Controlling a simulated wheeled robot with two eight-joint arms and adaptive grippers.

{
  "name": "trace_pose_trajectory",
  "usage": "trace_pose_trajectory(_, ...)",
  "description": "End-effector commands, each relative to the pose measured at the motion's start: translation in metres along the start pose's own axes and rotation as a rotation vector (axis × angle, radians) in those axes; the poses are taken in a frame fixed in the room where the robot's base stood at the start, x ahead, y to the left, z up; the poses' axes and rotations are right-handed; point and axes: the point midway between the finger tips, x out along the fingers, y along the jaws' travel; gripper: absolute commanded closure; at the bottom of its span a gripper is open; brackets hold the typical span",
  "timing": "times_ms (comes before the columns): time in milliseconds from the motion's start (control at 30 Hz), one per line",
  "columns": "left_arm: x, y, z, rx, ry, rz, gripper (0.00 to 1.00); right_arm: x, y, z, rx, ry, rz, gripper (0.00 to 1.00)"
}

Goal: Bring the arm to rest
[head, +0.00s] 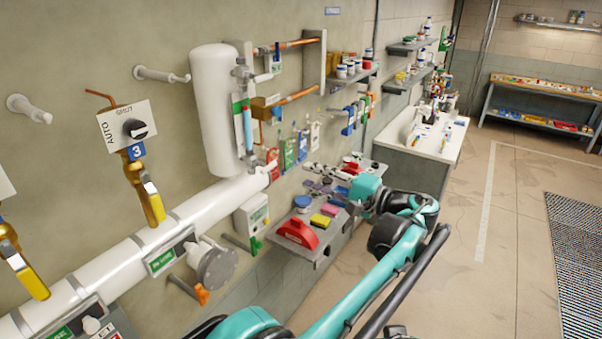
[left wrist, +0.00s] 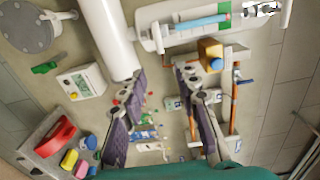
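My left arm is teal and black and reaches from the bottom of the head view towards the wall shelf. My left gripper (head: 352,207) is at its far end, over the right part of the shelf, and points towards the wall. In the left wrist view its two dark fingers (left wrist: 162,76) stand apart with nothing held between them. The wall and small hanging items show beyond the gap. My right gripper is not in view.
The wall shelf (head: 322,243) carries a red item (head: 297,233), a yellow block (head: 320,220) and several small things. A white tank (head: 216,110) and a thick white pipe (head: 165,235) line the wall. A white-topped counter (head: 437,143) stands beyond.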

Motion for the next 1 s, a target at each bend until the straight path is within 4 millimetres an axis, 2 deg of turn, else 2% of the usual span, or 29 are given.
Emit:
trace_pose_trajectory(333,-0.003,0.0,0.0,0.0,0.0,0.001,0.69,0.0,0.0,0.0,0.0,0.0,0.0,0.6)
trace_pose_trajectory(467,0.013,0.013,0.011,0.005,-0.003,0.042,0.69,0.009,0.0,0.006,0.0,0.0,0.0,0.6)
trace_pose_trajectory(567,0.046,0.044,0.037,0.009,-0.006,0.144,0.69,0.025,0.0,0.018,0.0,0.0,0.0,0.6)
trace_pose_trajectory(733,0.104,0.132,0.116,-0.031,-0.006,0.422,0.69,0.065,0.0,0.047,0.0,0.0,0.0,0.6)
trace_pose_trajectory(867,0.121,0.206,0.181,-0.12,-0.004,0.637,0.69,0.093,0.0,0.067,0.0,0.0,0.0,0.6)
trace_pose_trajectory(1000,0.115,0.288,0.247,-0.267,-0.003,0.85,0.69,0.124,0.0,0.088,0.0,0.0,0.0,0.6)
